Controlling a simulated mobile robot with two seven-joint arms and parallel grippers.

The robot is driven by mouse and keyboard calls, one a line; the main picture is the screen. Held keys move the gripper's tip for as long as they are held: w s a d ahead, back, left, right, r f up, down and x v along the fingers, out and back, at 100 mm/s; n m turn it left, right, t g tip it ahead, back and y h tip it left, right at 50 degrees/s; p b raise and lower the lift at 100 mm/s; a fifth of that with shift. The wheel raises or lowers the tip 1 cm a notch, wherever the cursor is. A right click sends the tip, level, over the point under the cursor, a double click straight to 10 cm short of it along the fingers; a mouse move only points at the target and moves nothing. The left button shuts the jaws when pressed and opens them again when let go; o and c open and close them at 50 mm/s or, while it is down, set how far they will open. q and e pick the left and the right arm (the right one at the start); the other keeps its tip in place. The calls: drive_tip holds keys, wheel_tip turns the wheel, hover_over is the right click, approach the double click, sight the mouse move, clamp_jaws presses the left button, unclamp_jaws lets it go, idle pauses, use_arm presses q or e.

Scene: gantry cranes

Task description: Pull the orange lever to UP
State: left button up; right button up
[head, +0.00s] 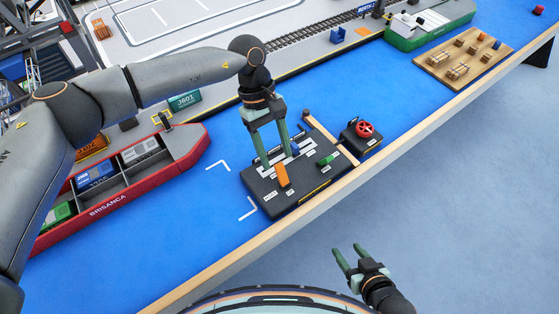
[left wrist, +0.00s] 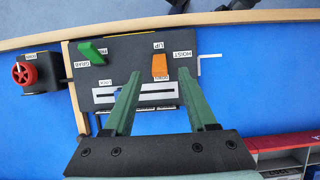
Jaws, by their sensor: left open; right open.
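The orange lever (head: 282,175) stands on the black control panel (head: 268,203) at the near table edge. In the left wrist view the lever (left wrist: 160,66) lies between the HOIST panel's UP label and a lower label. Which end position it is in, I cannot tell for sure. My left gripper (head: 276,159) is open and points down over the panel, just behind the lever. In the left wrist view its fingertips (left wrist: 159,75) lie to either side of the lever's lower end, with no clear contact. My right gripper (head: 347,250) is open and empty, away from the panel.
A green lever (head: 327,160) and a blue knob (head: 295,149) share the panel. A red handwheel (head: 364,129) stands on a box to the right. A red ship (head: 110,203) with containers lies left. Blue surface is free between ship and panel.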

sight(279, 165)
use_arm(q)
drive_tip(key=shift+x, duration=2.1)
drive_tip(key=shift+w, duration=0.1)
drive_tip(key=shift+c, duration=0.3)
clamp_jaws()
